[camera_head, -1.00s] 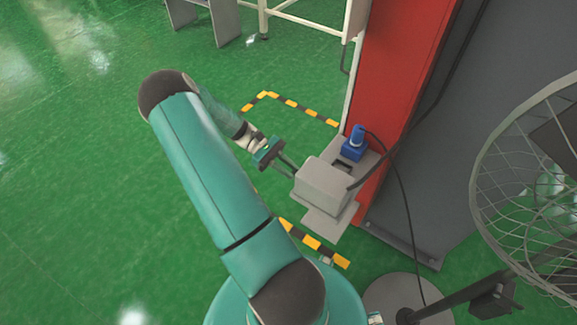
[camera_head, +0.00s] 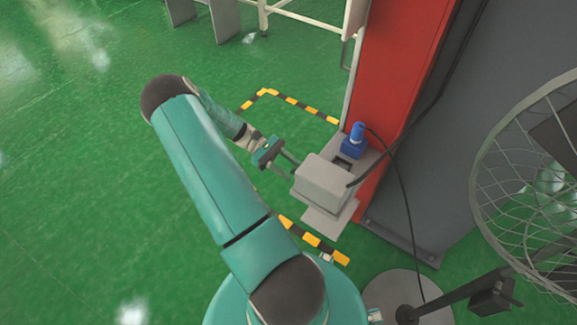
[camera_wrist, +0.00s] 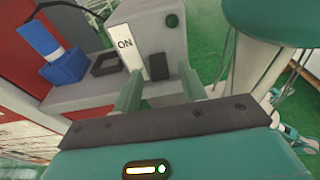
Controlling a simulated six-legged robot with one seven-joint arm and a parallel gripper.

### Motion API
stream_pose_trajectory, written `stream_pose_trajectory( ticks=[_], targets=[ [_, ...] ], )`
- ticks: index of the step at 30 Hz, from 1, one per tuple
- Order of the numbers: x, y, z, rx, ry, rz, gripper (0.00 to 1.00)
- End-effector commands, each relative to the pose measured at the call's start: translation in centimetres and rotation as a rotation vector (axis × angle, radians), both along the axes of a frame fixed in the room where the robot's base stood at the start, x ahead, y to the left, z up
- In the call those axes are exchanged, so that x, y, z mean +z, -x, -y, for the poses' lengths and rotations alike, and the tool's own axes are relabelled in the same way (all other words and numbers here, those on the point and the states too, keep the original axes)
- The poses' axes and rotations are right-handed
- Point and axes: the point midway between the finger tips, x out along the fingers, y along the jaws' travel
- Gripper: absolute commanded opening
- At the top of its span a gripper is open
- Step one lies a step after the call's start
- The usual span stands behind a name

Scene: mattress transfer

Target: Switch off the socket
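The socket is a grey box (camera_head: 324,181) on a grey bracket at the edge of the red panel. In the wrist view its face (camera_wrist: 172,38) carries a white plate marked "ON", a dark switch (camera_wrist: 158,66) and a small green round light. My gripper (camera_head: 287,168) is just left of the box in the head view. In the wrist view its two fingers (camera_wrist: 158,88) are spread apart with nothing between them, pointing at the face around the dark switch. Whether a fingertip touches the face I cannot tell.
A blue plug (camera_head: 354,141) stands beside the box, with a dark cable running from it. A caged fan (camera_head: 530,180) stands at the right. The red panel (camera_head: 400,70) rises behind the socket. Green floor at the left is clear.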

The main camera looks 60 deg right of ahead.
Motion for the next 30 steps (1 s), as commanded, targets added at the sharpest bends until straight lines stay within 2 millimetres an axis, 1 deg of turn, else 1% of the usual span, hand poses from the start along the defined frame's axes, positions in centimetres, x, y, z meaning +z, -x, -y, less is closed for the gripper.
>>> stream_pose_trajectory(
  ticks=[5, 8, 11, 21, 24, 27, 30],
  targets=[
    [0.0, -0.2, 0.0, 0.000, 0.000, 0.001, 0.42],
    [0.1, -1.0, 0.2, 0.001, 0.000, 0.001, 0.42],
    [0.4, -2.5, 0.4, 0.002, 0.002, 0.002, 0.42],
    [1.7, -9.7, 1.6, 0.002, 0.001, 0.003, 0.42],
    [2.1, -11.4, 1.8, 0.001, 0.001, 0.001, 0.42],
    [2.3, -12.6, 2.0, 0.001, 0.001, 0.001, 0.42],
    [2.5, -13.2, 2.1, 0.000, 0.000, 0.000, 0.42]
  ],
)
